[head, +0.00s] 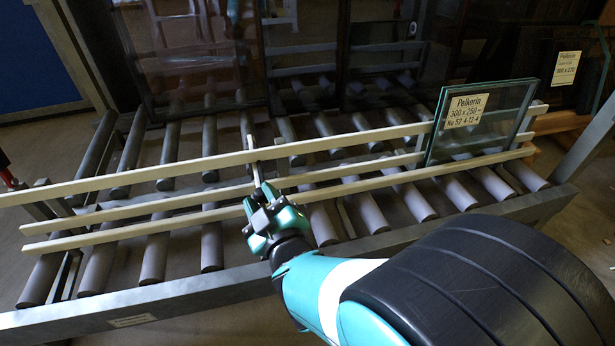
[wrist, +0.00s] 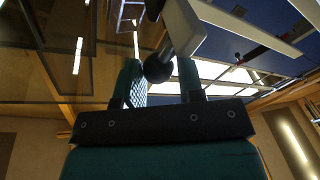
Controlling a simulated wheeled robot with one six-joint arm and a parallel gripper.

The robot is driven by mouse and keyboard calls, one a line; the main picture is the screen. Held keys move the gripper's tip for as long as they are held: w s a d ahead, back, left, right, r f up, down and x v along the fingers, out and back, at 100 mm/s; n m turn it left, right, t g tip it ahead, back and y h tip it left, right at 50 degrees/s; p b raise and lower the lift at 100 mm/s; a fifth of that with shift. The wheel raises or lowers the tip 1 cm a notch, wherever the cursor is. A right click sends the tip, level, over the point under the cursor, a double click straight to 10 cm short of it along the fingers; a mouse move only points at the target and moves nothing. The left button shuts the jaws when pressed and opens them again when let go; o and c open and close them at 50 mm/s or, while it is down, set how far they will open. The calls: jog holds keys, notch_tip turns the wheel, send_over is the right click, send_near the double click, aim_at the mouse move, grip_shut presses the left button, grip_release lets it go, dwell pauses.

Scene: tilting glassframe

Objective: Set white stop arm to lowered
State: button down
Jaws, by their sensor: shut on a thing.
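The white stop arm (head: 251,146) shows in the head view as a short, narrow piece at the middle of the roller frame. It stands up across the top pale slat, its lower part hidden by my gripper. My gripper (head: 258,190) is at its lower end, in front of the slats. In the wrist view, a white bar (wrist: 183,28) with a dark round knob (wrist: 158,69) reaches between the two teal fingers. My gripper is shut on this knob end, which I take to be the stop arm's. The exact finger contact is partly unclear.
Three long pale slats (head: 130,182) cross the roller frame (head: 150,300). A labelled glass pane (head: 500,115) leans on them at the right. Dark grey rollers (head: 212,245) lie beneath. Large dark glass panels (head: 310,60) stand behind. Bare floor is in front.

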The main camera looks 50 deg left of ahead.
jog(key=shift+w+f, duration=0.25)
jog(key=shift+w, duration=0.1)
jog(key=c, duration=0.8)
grip_release()
jog(key=shift+d, duration=0.1)
jog(key=shift+s+f, duration=0.1)
jog(key=shift+s, duration=0.1)
